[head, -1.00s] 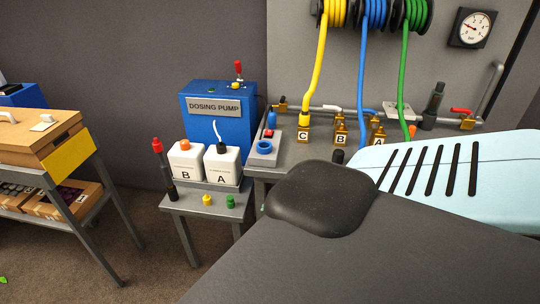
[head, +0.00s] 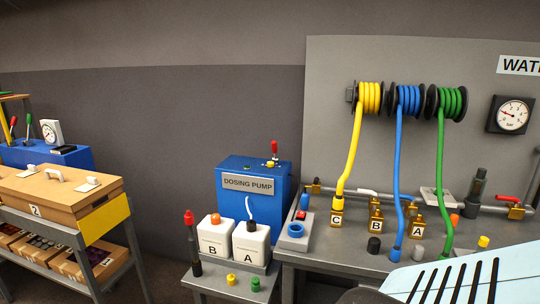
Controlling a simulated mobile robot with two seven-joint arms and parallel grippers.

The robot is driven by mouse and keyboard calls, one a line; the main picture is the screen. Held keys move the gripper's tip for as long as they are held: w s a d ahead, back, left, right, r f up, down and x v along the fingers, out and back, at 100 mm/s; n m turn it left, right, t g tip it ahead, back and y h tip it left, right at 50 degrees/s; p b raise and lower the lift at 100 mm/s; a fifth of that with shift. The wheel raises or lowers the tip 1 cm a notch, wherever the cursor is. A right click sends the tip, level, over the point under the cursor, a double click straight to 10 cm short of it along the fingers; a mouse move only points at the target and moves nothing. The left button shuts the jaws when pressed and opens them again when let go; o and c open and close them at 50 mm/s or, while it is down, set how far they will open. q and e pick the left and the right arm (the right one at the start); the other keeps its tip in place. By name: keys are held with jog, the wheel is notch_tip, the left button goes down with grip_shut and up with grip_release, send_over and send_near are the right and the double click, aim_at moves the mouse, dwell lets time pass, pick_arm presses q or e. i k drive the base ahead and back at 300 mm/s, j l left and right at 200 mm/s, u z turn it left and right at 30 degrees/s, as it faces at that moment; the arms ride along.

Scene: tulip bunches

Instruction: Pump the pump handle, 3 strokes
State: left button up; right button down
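I cannot tell for sure which part is the pump handle. A blue dosing pump box (head: 232,208), labelled "DOSING PUMP", stands in the middle, with a short upright red-tipped lever (head: 274,148) on top. An upright black stick with a red knob (head: 189,218) stands at the left of the small stand before it. At the far left, another blue unit (head: 45,152) carries a white gauge (head: 52,132) and upright levers with red and green tips (head: 29,120). Neither of my grippers is in view; part of my own light blue arm shows at the lower right.
White containers B (head: 215,237) and A (head: 251,242) stand on the small grey stand. To the right, a bench (head: 340,245) carries yellow, blue and green hoses and brass valves. A shelf with a wooden case (head: 60,196) stands left. My arm covers the lower right corner.

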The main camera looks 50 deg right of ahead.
aim_at(274, 146)
jog(key=i+z, duration=0.15)
jog(key=z, duration=0.65)
jog(key=i+j+z, duration=0.7)
jog(key=i+j, duration=0.3)
jog(key=i+j+z, duration=0.1)
jog(key=i+j, duration=0.15)
jog(key=j, duration=0.25)
jog(key=i+j, duration=0.25)
jog(key=j, duration=0.15)
